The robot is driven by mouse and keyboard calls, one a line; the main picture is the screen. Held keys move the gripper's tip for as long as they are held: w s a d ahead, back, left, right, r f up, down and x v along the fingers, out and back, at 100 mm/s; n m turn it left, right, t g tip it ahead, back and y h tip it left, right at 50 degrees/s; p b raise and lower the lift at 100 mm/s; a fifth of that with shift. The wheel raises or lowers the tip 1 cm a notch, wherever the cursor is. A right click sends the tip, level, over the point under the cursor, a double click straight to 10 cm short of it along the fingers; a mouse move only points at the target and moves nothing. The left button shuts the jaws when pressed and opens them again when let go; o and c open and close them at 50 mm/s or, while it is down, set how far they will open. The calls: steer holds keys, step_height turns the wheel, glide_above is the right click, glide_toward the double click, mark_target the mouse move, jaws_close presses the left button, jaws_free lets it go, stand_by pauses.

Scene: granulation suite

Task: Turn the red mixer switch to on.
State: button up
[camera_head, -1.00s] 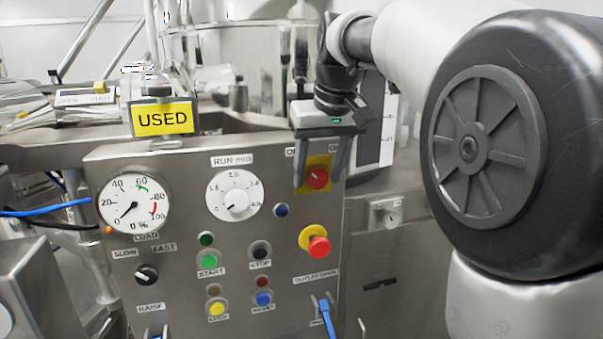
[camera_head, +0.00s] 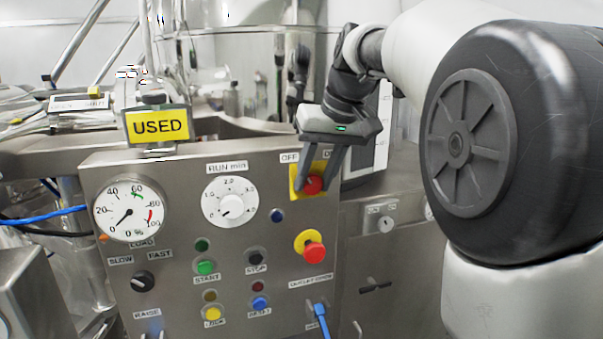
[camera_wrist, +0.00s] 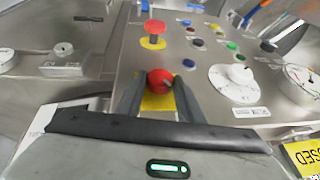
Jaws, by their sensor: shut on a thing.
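The red mixer switch (camera_head: 313,185) is a round red knob on a yellow square plate at the upper right of the steel control panel, below OFF and a partly covered label. My gripper (camera_head: 307,186) is at the switch, with its two fingers pointing down onto it, tilted in the head view. In the wrist view the red switch (camera_wrist: 160,82) sits between the fingertips of my gripper (camera_wrist: 158,88), with a dark pointer mark on its face. The fingers are shut on the switch. The fingers cover part of the yellow plate.
A red emergency button (camera_head: 314,252) on a yellow base sits just below the switch. A white RUN min dial (camera_head: 229,201) and a load gauge (camera_head: 130,209) are to the left.

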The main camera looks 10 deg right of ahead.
steer(key=y, duration=0.1)
steer(key=y+p, duration=0.1)
steer(key=y, duration=0.1)
steer(key=shift+d+m, duration=0.4)
steer(key=y, duration=0.3)
steer(key=m+y, duration=0.1)
steer(key=shift+w+d+f+y, duration=0.1)
steer(key=shift+d+f+y, duration=0.2)
steer(key=shift+f, duration=0.05)
steer(key=y, duration=0.2)
steer(key=m+y, duration=0.1)
steer(key=y, duration=0.1)
steer(key=shift+d+f+b, duration=0.15)
steer(key=shift+f+b, duration=0.15)
steer(key=shift+f, duration=0.05)
steer(key=shift+f+m+y+b, duration=0.2)
steer(key=shift+m+y+b, duration=0.45)
steer(key=shift+y, duration=1.15)
steer(key=shift+t, duration=0.3)
steer(key=o, duration=1.1)
steer(key=shift+c, duration=0.2)
